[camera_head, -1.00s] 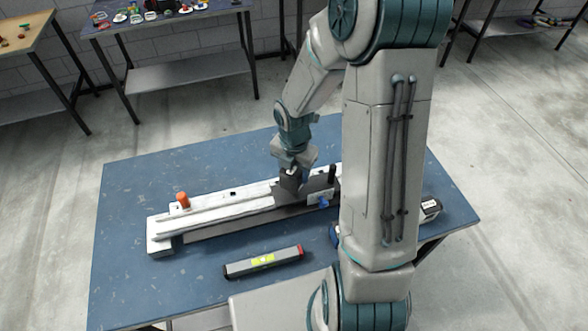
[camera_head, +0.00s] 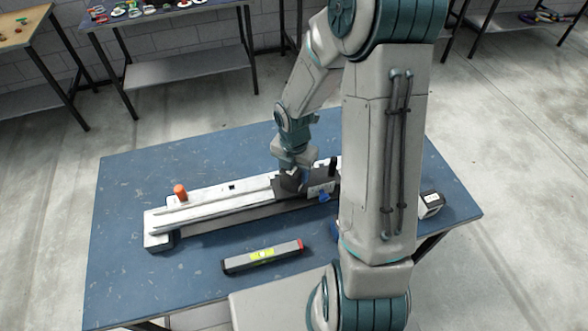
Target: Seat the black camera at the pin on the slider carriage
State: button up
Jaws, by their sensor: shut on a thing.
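The slider (camera_head: 215,206) lies across the blue table, a pale rail with an orange knob (camera_head: 180,192) near its left end. My gripper (camera_head: 293,177) points down over the carriage's left side, shut on a dark thing that looks like the black camera (camera_head: 288,184). The camera is small and partly covered by my gripper. I cannot tell whether it touches the carriage, and the pin is not visible.
A spirit level (camera_head: 263,257) with a yellow-green vial lies in front of the slider. A white and black box-like object (camera_head: 431,204) stands at the table's right, beside my arm. My arm hides part of the slider's right end. The table's (camera_head: 130,185) left side is clear.

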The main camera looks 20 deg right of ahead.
aim_at(295, 169)
jog(key=o, duration=1)
jog(key=shift+o, duration=0.2)
notch_tip(295, 169, up, 14)
jog(key=s+r+m+t, duration=0.1)
jog(key=s+r+m, duration=0.1)
jog(key=s+m, duration=0.3)
jog(key=s+r+m+t, duration=0.1)
jog(key=s+r+m, duration=0.2)
jog(key=m, duration=1)
jog(key=s+r+m+t+b, duration=0.1)
jog(key=s+r+m, duration=0.2)
jog(key=s+m, duration=0.3)
jog(key=m, duration=0.3)
jog(key=shift+s+a+r+t, duration=0.15)
jog(key=shift+s+r+t, duration=0.05)
jog(key=shift+s+t, duration=0.2)
